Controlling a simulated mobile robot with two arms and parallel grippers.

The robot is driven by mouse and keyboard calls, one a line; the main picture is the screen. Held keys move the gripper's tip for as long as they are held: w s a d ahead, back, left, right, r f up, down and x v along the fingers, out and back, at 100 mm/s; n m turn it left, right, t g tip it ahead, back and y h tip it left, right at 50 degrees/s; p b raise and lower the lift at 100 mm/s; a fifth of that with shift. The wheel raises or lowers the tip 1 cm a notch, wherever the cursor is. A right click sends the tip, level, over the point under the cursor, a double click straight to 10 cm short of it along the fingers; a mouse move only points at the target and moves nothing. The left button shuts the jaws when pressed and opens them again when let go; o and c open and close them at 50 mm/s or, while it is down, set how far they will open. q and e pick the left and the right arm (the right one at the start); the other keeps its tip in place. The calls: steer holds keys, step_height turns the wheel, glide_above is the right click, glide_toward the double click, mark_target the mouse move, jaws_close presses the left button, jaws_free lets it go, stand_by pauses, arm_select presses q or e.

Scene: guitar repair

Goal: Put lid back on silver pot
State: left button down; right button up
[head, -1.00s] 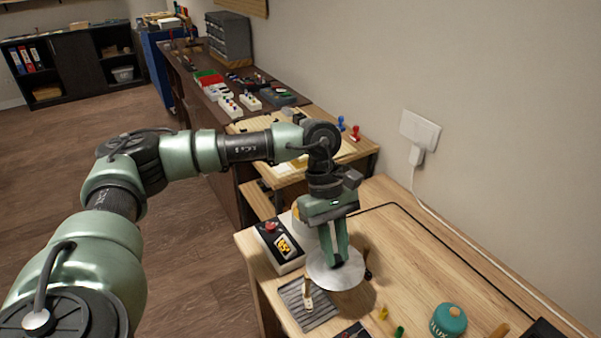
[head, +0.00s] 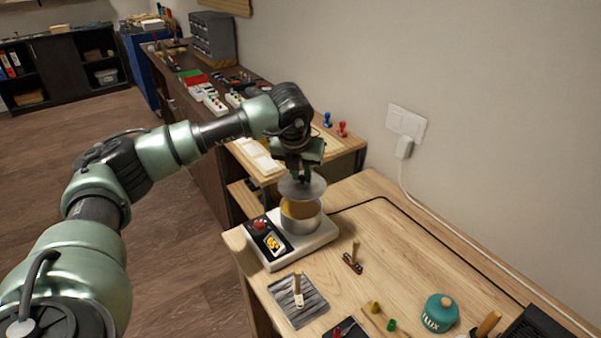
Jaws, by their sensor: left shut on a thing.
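The silver pot (head: 301,222) stands on a white heating unit (head: 312,243) at the table's far left corner. Its top is partly uncovered and something amber shows inside. The round silver lid (head: 301,187) hangs from my left gripper (head: 302,173), which is shut on it. The lid is just above the pot's far side, slightly tilted, with a gap showing between it and the near rim. The fingertips and the lid's knob are mostly hidden. My right gripper is out of view.
A grey ridged mat (head: 298,300) with a brush lies in front of the heater. A small brown-based tool (head: 353,262) stands right of it. A teal jar (head: 440,313) is at the front right. The table's middle is mostly clear.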

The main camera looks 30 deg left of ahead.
mark_target(300, 186)
arm_select(q)
steer(key=shift+w+a+n, duration=0.1)
steer(key=shift+a+n, duration=0.2)
steer(key=shift+n, duration=0.1)
steer(key=shift+f+b, duration=1.55)
steer(key=shift+f, duration=1)
steer(key=shift+f+b, duration=0.5)
steer(key=shift+f, duration=0.1)
steer(key=shift+r, duration=0.15)
steer(key=shift+a+f+b, duration=0.15)
steer(key=shift+f+b, duration=0.1)
steer(key=shift+b, duration=0.35)
steer(key=shift+f+b, duration=0.25)
steer(key=shift+b, duration=0.05)
steer(key=c, duration=0.7)
jaws_free()
steer(key=shift+c, duration=0.2)
